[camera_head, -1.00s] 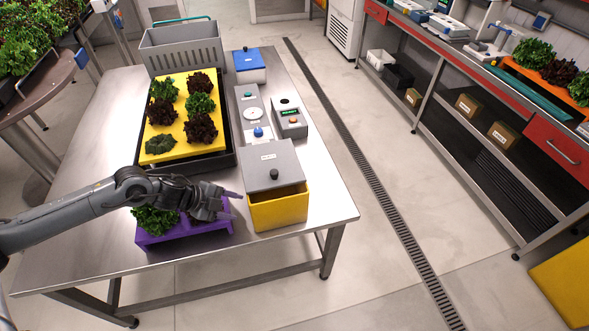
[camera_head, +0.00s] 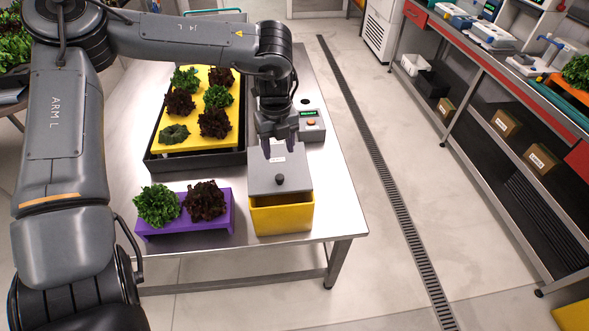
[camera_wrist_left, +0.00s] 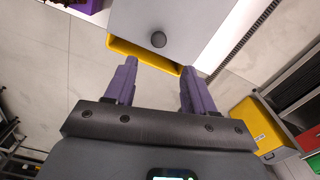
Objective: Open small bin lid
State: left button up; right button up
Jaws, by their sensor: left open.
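The small bin (camera_head: 282,219) is a yellow box at the table's front right. Its grey lid (camera_head: 262,184) with a dark round knob (camera_head: 279,180) lies on top, and a narrow strip of the bin's inside shows along the front edge. My left gripper (camera_head: 278,152), with purple fingers, points down above the rear part of the lid, apart from the knob. In the left wrist view the fingers (camera_wrist_left: 157,72) are spread and empty, with the knob (camera_wrist_left: 158,40) beyond them and the lid (camera_wrist_left: 190,22) around it. My right gripper is not in view.
A purple tray (camera_head: 190,226) with two lettuces stands left of the bin. A black tray (camera_head: 200,162) with a yellow panel of several lettuces is behind it. A device with a green display (camera_head: 311,128) stands behind the bin. Bare table lies at the right edge.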

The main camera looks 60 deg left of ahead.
aim_at(279, 177)
pick_arm(q)
notch_tip(279, 177, down, 8)
jog(key=shift+s+f+p, duration=0.15)
jog(key=shift+p, duration=0.6)
jog(key=shift+f, duration=1)
grip_shut()
